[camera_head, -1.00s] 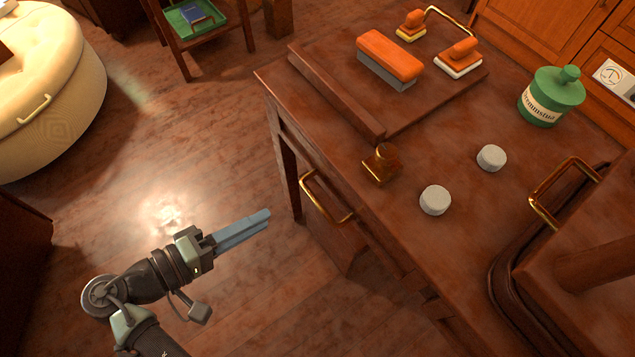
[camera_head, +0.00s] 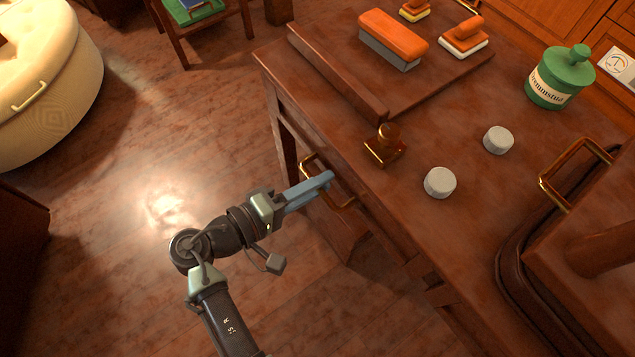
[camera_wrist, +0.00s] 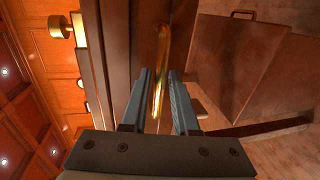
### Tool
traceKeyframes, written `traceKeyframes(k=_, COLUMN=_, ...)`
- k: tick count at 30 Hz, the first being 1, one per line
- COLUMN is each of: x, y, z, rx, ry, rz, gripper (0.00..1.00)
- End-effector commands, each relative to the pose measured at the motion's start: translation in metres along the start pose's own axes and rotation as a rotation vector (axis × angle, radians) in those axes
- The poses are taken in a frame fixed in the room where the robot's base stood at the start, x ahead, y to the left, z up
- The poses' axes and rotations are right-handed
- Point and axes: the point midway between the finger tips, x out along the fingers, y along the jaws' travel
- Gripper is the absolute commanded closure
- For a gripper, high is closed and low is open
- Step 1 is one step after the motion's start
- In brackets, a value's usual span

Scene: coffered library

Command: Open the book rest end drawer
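The desk (camera_head: 470,130) has a drawer in its near side with a brass bow handle (camera_head: 345,207), close to the end where the book rest (camera_head: 335,75) lies on top. The drawer looks closed. My gripper (camera_head: 325,182) is at this handle, its blue-grey fingers overlapping it in the head view. In the wrist view my gripper (camera_wrist: 160,74) is open, and the brass handle (camera_wrist: 163,60) runs lengthwise between the two fingers. There is a visible gap to the right finger; contact with the left finger is unclear.
An orange-topped brush (camera_head: 392,38), a brass-based stamp (camera_head: 384,148), two white discs (camera_head: 440,182) and a green jar (camera_head: 560,80) stand on the desk. A cream round ottoman (camera_head: 45,80) is at far left. The wooden floor (camera_head: 130,250) left of the desk is clear.

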Motion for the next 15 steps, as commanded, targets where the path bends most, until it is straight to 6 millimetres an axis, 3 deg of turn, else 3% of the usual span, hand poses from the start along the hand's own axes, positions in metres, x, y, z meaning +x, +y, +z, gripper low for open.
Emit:
traceKeyframes(k=8, x=0.0013, y=0.0003, z=-0.0003, rx=0.0, ry=0.001, rz=0.0, gripper=0.72)
traceKeyframes(k=12, x=0.0012, y=0.0003, z=-0.0003, rx=0.0, ry=0.0, rz=0.0, gripper=0.97)
traceKeyframes(k=15, x=0.0011, y=0.0003, z=-0.0003, rx=0.0, ry=0.0, rz=0.0, gripper=1.0)
